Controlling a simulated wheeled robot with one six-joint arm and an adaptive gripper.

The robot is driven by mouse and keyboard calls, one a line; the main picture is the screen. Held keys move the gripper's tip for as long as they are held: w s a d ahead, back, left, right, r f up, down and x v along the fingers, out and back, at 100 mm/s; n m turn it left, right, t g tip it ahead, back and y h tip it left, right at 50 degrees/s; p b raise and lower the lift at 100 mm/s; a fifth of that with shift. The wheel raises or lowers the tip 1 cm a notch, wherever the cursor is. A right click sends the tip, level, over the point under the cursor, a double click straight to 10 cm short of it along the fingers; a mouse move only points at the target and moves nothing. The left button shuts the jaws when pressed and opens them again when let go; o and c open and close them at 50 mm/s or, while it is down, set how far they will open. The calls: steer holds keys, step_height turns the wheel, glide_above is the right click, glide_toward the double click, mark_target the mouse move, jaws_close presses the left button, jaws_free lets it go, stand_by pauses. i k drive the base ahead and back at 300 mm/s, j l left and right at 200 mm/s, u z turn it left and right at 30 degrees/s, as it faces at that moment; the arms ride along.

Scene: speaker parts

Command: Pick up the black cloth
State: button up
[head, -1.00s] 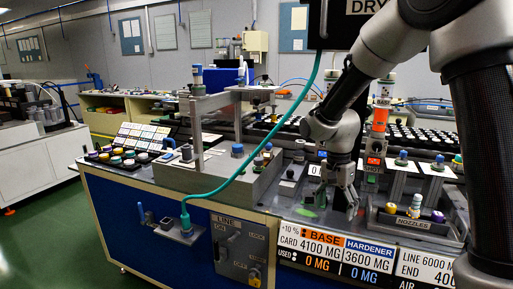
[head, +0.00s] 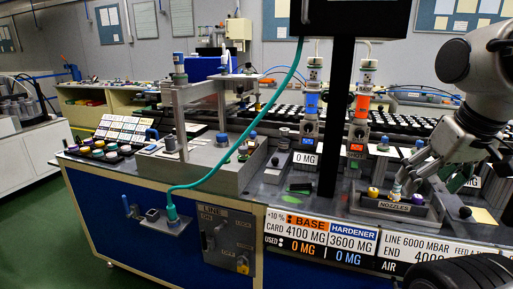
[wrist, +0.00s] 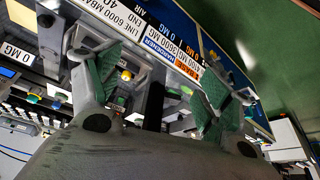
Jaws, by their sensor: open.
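I cannot make out a black cloth for certain in either view. My gripper (head: 418,174) is at the right of the head view, above and beside the nozzles tray (head: 408,209). In the wrist view my gripper (wrist: 157,88) shows two fingers with green pads, spread wide apart. Nothing is between the pads, and the bench shows beyond them.
A teal hose (head: 243,138) hangs from the black panel (head: 355,17) to the bench front. Blue-lit and orange-lit dispensers (head: 358,125) stand behind the tray. A yellow pad (head: 484,216) lies right of the tray. Green floor is clear at left.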

mark_target(302, 182)
steer(key=i+j, duration=0.2)
steer(key=i+j+z, duration=0.1)
steer(key=j, duration=0.3)
steer(key=i+j, duration=0.2)
steer(key=j, duration=0.15)
steer(key=i+j+z, duration=0.1)
steer(key=i+j, duration=0.25)
steer(key=j, duration=0.3)
steer(key=i+j, duration=0.15)
steer(key=j, duration=0.2)
steer(key=z, duration=0.05)
